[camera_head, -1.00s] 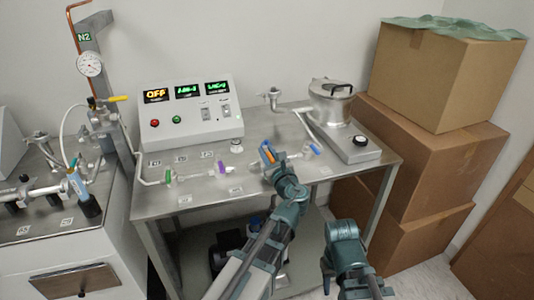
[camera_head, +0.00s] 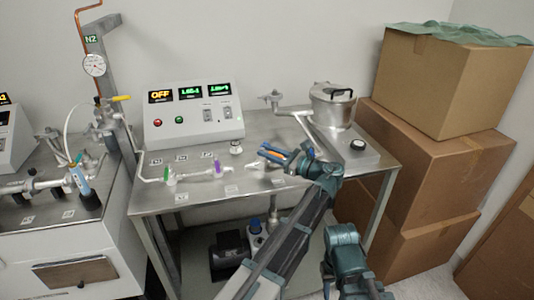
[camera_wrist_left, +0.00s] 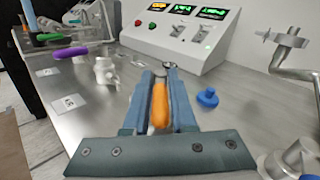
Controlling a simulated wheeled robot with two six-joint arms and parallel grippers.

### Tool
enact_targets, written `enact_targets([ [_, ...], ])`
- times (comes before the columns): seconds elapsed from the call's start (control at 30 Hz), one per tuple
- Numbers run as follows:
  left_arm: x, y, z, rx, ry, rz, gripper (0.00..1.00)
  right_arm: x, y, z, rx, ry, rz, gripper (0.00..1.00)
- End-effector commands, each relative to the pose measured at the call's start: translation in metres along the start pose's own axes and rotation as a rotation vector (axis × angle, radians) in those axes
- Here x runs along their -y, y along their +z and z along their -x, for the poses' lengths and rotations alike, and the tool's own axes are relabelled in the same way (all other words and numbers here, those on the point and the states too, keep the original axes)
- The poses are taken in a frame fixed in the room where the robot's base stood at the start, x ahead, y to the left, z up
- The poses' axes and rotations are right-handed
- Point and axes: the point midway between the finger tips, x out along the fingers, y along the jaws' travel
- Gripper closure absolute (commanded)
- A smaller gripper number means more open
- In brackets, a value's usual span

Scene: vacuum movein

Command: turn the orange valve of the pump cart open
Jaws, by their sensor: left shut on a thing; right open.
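The orange valve handle (camera_head: 274,152) is on the pipe line along the front of the pump cart (camera_head: 160,199). My left gripper (camera_head: 273,153) is shut on it, reaching in from the right. In the left wrist view the orange handle (camera_wrist_left: 159,105) lies lengthwise between the two blue fingers (camera_wrist_left: 160,98). The valve body under the handle is mostly hidden by the fingers. My right gripper (camera_head: 328,272) is low in front of the cart, away from the valves, and its fingers are hard to make out.
A green handle (camera_head: 167,174) and a purple handle (camera_head: 217,166) are left on the same line. A blue knob (camera_wrist_left: 207,97) is close beside my left fingers. A control box (camera_head: 190,113) and steel pot (camera_head: 332,104) stand behind. Cardboard boxes (camera_head: 440,150) are stacked at right.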

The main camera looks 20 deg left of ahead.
Motion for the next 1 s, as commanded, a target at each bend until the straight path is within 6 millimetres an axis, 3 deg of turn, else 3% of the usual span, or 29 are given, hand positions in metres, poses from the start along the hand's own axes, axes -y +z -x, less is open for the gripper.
enact_targets([
  [0.7, 0.0031, -0.0003, 0.0003, 0.015, 0.067, 0.001, 1.00, 0.0000, 0.0000, 0.0001, 0.000, 0.000, 0.000, 0.57],
  [0.73, 0.0031, -0.0003, 0.0003, 0.015, 0.067, 0.001, 0.72, 0.0000, 0.0000, 0.0001, 0.000, 0.000, 0.000, 0.57],
  [0.83, 0.0030, -0.0003, 0.0002, 0.014, 0.067, 0.001, 0.54, 0.0000, 0.0000, 0.0001, 0.000, 0.000, 0.000, 0.57],
  [1.0, 0.0024, -0.0003, 0.0000, 0.014, 0.068, 0.000, 0.52, 0.0000, 0.0000, 0.0000, 0.000, 0.000, 0.000, 0.57],
])
